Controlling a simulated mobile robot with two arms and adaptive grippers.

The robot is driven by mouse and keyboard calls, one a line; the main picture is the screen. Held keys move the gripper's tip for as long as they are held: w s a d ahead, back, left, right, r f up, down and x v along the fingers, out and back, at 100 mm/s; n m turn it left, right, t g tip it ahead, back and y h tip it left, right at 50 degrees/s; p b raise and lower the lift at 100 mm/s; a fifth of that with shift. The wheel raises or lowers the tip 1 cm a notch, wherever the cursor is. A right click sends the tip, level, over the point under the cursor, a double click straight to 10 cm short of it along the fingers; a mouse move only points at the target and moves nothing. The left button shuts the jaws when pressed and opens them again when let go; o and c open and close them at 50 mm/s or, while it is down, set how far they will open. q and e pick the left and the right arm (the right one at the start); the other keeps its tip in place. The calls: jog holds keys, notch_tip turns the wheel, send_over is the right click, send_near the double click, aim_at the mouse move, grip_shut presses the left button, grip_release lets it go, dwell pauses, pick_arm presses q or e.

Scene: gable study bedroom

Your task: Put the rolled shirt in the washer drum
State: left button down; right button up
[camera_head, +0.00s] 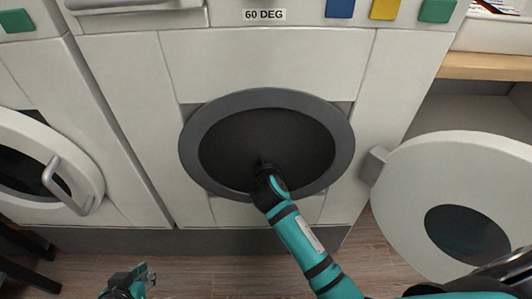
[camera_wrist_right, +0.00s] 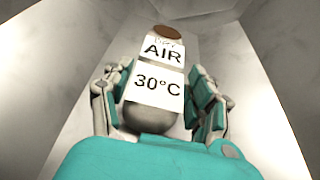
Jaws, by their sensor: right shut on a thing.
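The washer drum (camera_head: 265,135) is a dark round opening with a grey ring in the white machine labelled "60 DEG". My right arm reaches into its lower part; the right gripper's fingers are hidden there in the head view. In the right wrist view my right gripper (camera_wrist_right: 158,78) is shut on the rolled shirt (camera_wrist_right: 150,118), a grey roll with white tags reading "AIR" and "30°C" and a brown far end. Pale walls surround it. My left gripper (camera_head: 145,274) is low at the left, in front of the machines, apart from them; its jaw opening is unclear.
The round white door (camera_head: 455,160) stands open at the right. Another machine with a closed-looking door (camera_head: 45,165) is at the left. Blue, yellow and green squares (camera_head: 385,8) are on the panel. A wooden shelf (camera_head: 490,66) is at the upper right. Wooden floor shows below.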

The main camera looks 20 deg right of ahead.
jog(key=shift+f, duration=0.1)
pick_arm(q)
jog(key=shift+w+d+r, duration=0.1)
jog(key=shift+w+r, duration=0.15)
jog(key=shift+w, duration=0.1)
jog(key=shift+s, duration=0.1)
pick_arm(e)
jog(key=shift+f, duration=0.2)
pick_arm(q)
jog(key=shift+s+f, duration=0.1)
jog(key=shift+f, duration=0.05)
pick_arm(e)
jog(key=o, duration=1.3)
jog(key=shift+c, duration=0.2)
jog(key=shift+r, duration=0.1)
